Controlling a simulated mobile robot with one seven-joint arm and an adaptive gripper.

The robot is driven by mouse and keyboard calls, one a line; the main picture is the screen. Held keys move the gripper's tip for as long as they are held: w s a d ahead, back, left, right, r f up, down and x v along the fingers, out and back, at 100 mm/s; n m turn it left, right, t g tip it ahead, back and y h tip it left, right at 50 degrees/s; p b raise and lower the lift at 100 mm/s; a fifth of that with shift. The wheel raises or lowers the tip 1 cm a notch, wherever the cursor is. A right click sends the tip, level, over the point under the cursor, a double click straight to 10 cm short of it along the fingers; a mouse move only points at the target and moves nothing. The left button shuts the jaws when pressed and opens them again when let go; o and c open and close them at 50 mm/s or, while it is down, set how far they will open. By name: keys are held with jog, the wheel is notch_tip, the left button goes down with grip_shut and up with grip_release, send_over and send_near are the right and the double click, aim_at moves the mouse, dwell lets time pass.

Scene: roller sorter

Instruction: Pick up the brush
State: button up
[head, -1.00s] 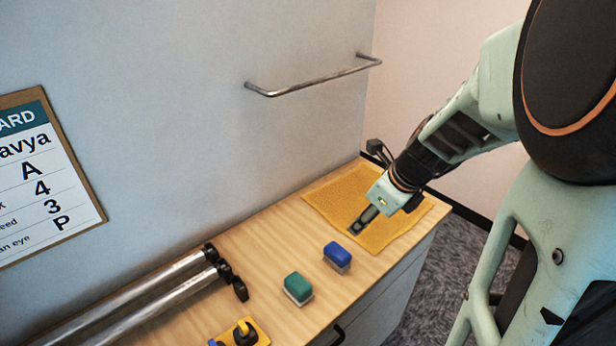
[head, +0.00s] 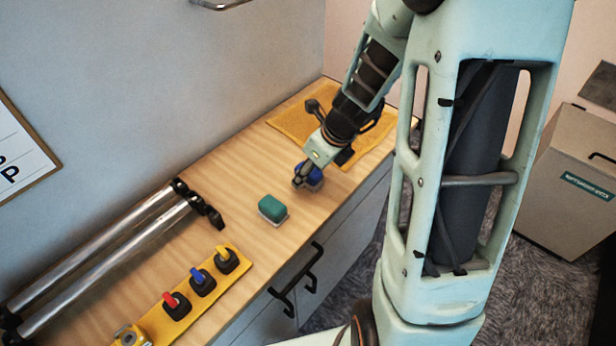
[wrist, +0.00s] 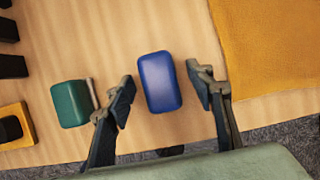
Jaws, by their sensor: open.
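Two small brush-like blocks with pale undersides stand on the wooden top; I cannot tell from their looks which is the brush. The blue one (head: 315,176) is partly hidden behind my gripper (head: 306,180) in the head view. In the wrist view the blue block (wrist: 160,82) shows whole between the two fingers, which are open on either side of it. Contact or height above it cannot be told. The green block (head: 272,209) stands to the left of it; in the wrist view the green block (wrist: 71,104) lies outside the left finger.
A yellow mat (head: 290,121) lies at the far end. Two metal rollers (head: 120,240) lie along the wall side. A yellow holder (head: 232,280) carries red, blue and yellow-topped pieces at the near end. Black handles (head: 297,288) stick out at the front. A brown bin (head: 575,180) stands right.

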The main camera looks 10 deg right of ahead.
jog(key=shift+w+a+f, duration=0.1)
jog(key=shift+w+f, duration=0.05)
jog(key=shift+f, duration=0.25)
jog(key=shift+c, duration=0.2)
jog(key=c, duration=1.3)
jog(key=shift+o, duration=0.2)
notch_tip(320, 180, up, 10)
jog(key=p, duration=0.3)
jog(key=o, duration=0.5)
jog(key=shift+c, duration=0.2)
jog(key=c, duration=0.3)
